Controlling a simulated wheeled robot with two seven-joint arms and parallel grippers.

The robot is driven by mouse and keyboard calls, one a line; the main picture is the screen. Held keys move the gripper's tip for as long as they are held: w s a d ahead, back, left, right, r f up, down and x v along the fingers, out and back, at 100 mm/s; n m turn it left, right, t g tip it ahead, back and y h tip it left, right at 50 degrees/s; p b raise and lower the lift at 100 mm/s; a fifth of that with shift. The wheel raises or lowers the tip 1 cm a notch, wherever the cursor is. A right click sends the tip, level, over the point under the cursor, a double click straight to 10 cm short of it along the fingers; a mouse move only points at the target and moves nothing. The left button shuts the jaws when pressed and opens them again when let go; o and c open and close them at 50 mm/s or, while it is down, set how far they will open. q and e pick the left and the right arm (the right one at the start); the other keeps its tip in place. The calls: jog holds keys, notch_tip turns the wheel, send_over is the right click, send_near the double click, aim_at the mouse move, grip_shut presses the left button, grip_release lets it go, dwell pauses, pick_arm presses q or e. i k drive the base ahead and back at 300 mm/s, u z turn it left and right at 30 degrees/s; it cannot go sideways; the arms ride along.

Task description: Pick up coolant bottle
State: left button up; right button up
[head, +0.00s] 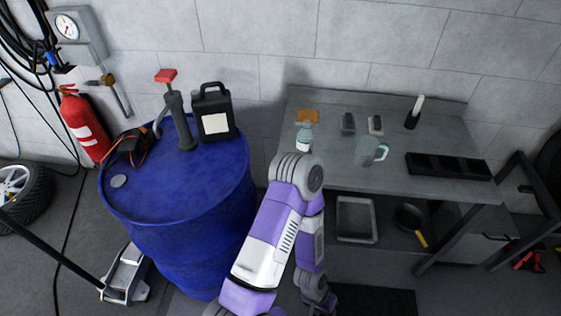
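A small clear bottle with a pale blue-green tint and a white label (304,138) stands upright at the left end of the grey workbench (330,175). A black jug with a handle and a blank pale label (213,112) stands on the blue drum (185,190). I cannot read either label, so I cannot tell for sure which is the coolant bottle. One of my purple and white arms rises from the bottom, its bent joint just in front of the small bottle, covering its lower part. No gripper fingers show.
A glass jug (369,152), a black tray (448,167) and small items stand on the bench. A hand pump (177,115) is on the drum. A metal tray (356,219) and a pan (410,219) lie below the bench top. A fire extinguisher (84,125) hangs left.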

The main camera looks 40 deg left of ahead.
aim_at(305, 138)
jog(key=k, duration=0.2)
jog(key=u, duration=1.1)
